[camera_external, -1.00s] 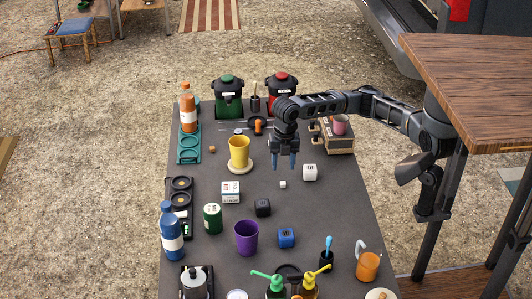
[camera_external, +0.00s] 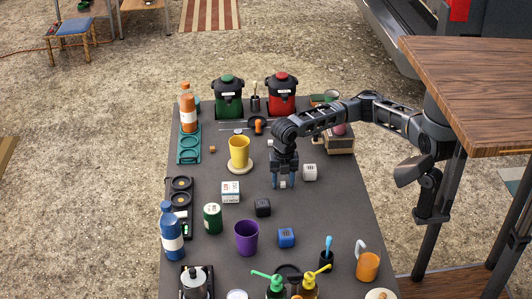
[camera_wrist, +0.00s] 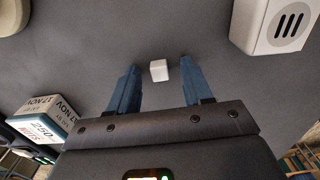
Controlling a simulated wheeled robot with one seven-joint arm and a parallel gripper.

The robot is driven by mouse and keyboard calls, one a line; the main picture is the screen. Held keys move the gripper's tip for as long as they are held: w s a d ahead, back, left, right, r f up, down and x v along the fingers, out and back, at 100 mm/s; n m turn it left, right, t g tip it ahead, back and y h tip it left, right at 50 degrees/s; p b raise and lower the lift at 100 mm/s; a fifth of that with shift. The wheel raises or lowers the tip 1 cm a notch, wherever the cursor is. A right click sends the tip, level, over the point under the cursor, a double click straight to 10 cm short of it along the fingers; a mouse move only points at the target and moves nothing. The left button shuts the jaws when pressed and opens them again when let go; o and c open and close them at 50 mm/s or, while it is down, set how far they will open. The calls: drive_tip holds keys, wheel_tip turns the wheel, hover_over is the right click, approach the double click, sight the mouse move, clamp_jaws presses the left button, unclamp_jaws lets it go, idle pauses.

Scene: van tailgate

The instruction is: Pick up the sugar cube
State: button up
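The sugar cube (camera_wrist: 159,70) is a small white cube on the dark grey table top. In the wrist view it lies between the tips of my gripper's two blue fingers, with a gap on each side. My gripper (camera_wrist: 159,78) is open and points down at the table. In the external view the sugar cube (camera_external: 283,184) shows at the fingertips of my gripper (camera_external: 283,182). I cannot tell exactly how high the fingertips are above the table.
A larger white block with dark slots (camera_external: 309,172) stands close to the right of my gripper. A yellow cup (camera_external: 239,151) on a round coaster stands to the left. A white carton (camera_external: 230,191) and a black cube (camera_external: 263,207) stand nearer the front.

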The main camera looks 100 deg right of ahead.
clamp_jaws()
drive_tip(key=shift+r, duration=0.15)
idle(0.4)
